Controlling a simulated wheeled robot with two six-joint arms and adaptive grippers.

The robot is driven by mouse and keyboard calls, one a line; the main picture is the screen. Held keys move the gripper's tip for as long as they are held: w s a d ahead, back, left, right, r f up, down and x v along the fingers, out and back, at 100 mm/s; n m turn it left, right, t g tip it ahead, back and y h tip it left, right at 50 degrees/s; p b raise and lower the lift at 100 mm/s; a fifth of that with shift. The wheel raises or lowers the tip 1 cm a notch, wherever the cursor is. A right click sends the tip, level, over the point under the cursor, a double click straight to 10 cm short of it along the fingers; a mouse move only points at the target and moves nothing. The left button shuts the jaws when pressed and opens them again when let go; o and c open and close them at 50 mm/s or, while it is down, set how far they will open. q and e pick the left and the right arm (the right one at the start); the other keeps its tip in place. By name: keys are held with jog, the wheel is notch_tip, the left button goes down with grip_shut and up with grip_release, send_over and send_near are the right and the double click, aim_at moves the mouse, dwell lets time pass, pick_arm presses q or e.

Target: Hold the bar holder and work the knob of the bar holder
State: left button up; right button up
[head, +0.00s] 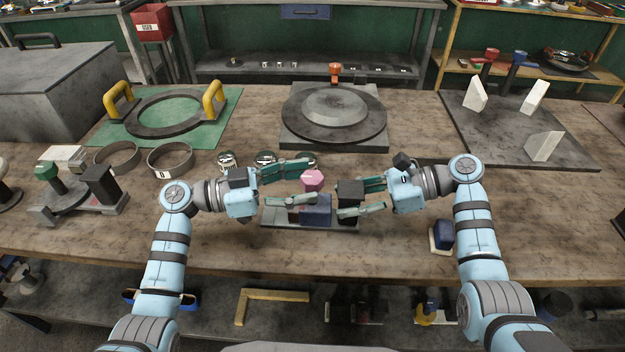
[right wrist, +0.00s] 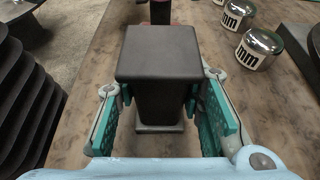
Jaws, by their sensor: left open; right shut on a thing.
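The bar holder has a flat grey base (head: 283,222), a blue block (head: 316,209), a black post (head: 350,194) and a pink knob (head: 312,178). It sits near the front edge of the table. My right gripper (head: 358,197) is shut on the black post from the right. In the right wrist view the black post (right wrist: 158,60) stands upright between my teal fingers. My left gripper (head: 309,184) is open, with its fingertips on either side of the pink knob; I cannot tell whether they touch it. The fingers partly hide the base and block.
Several small metal tins (head: 265,158) stand just behind the holder. A round dish fixture (head: 334,113) is at the back middle. A ring with yellow handles (head: 165,110) is at left. A dark blue item (head: 442,236) lies at the front edge.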

pick_arm(q)
jog(key=x, duration=0.2)
jog(key=shift+d, duration=0.3)
jog(key=c, duration=1.2)
jog(key=m+g, duration=0.2)
jog(key=g, duration=0.1)
jog(key=m+g, duration=0.2)
jog(key=g, duration=0.1)
jog(key=shift+w+h, duration=0.2)
jog(key=shift+h, duration=0.1)
jog(key=shift+s+m+g, duration=0.15)
jog(key=shift+m+g, duration=0.25)
jog(key=shift+g, duration=0.3)
jog(key=o, duration=1.2)
